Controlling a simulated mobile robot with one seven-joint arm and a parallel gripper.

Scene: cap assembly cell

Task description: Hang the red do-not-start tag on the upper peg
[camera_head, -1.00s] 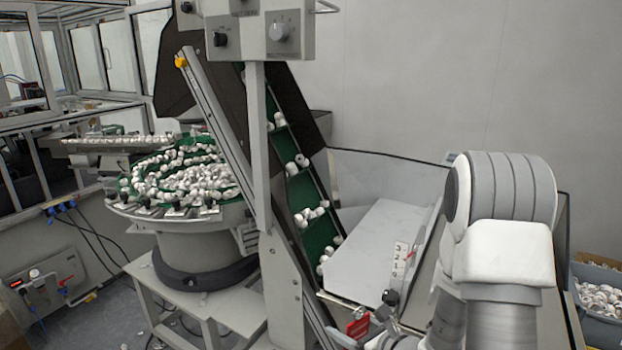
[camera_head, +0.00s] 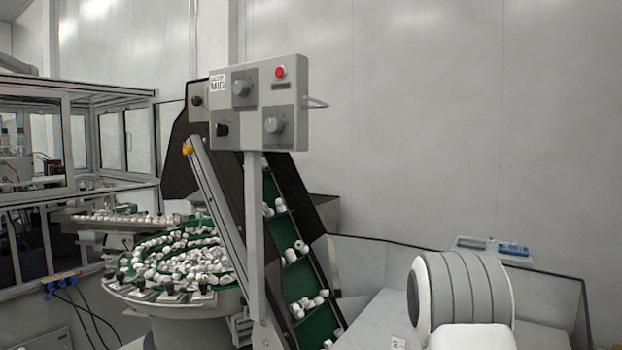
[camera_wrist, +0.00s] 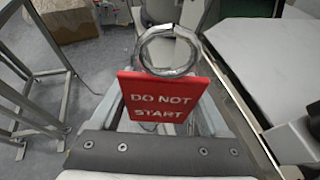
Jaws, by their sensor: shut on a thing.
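The red tag (camera_wrist: 160,98) reads "DO NOT START" in white and faces the wrist camera. A thick metal ring (camera_wrist: 168,50) stands at its upper edge. My gripper (camera_wrist: 157,138) shows as a dark grey bar with screws along the tag's lower edge, and is shut on the tag. The tag and my gripper are below the head view.
A grey control box (camera_head: 257,105) with knobs and a red button stands on a post. Behind it are a green conveyor (camera_head: 298,270) and a bowl feeder (camera_head: 180,262) full of white caps. A pale hopper (camera_head: 368,318) lies right of the conveyor.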

